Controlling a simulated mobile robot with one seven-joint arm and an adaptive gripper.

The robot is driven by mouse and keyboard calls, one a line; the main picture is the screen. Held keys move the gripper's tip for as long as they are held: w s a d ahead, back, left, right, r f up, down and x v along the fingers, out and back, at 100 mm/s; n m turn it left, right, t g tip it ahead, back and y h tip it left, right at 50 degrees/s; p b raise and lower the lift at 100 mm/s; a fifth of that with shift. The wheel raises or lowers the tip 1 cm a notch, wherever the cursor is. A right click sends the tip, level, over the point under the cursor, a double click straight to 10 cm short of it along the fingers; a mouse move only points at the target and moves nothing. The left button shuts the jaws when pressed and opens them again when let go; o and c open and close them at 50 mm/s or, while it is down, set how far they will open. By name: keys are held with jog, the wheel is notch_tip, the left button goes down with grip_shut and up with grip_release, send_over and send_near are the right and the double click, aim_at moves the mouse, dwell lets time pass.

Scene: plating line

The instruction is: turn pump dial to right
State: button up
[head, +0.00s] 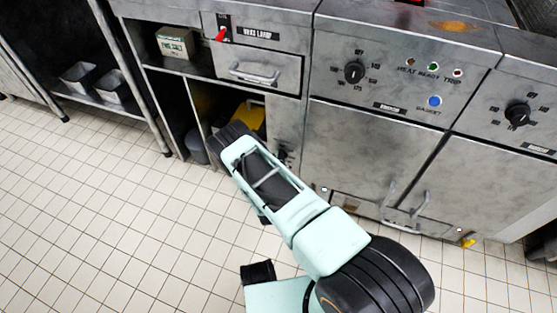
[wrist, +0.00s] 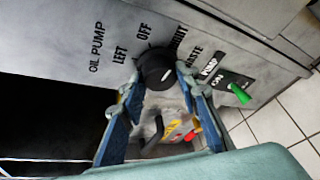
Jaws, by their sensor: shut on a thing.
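The black round pump dial (wrist: 154,66) sits on a grey metal panel in the wrist view. Labels around it read OIL PUMP, LEFT and OFF, with a partly covered RIGHT label (wrist: 177,41) at its upper right. A small pale mark shows on the knob's lower right face. My gripper (wrist: 157,77) is shut on the dial, with one blue finger on each side of it. In the head view my arm hides the gripper and the dial.
A green switch (wrist: 239,93) is beside the WASTE PUMP ON labels. Below the dial are a dark lever (wrist: 153,133) and a red part (wrist: 189,134). In the head view, an open cubby holds a yellow object (head: 251,117). Tiled floor (head: 90,190) lies clear to the left.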

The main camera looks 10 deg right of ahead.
jog(key=shift+w+d, duration=0.1)
jog(key=shift+w, duration=0.05)
dwell(0.3)
jog(key=o, duration=1.2)
jog(key=shift+c, duration=0.2)
jog(key=shift+r, duration=0.1)
notch_tip(320, 180, up, 8)
jog(key=shift+r, duration=0.95)
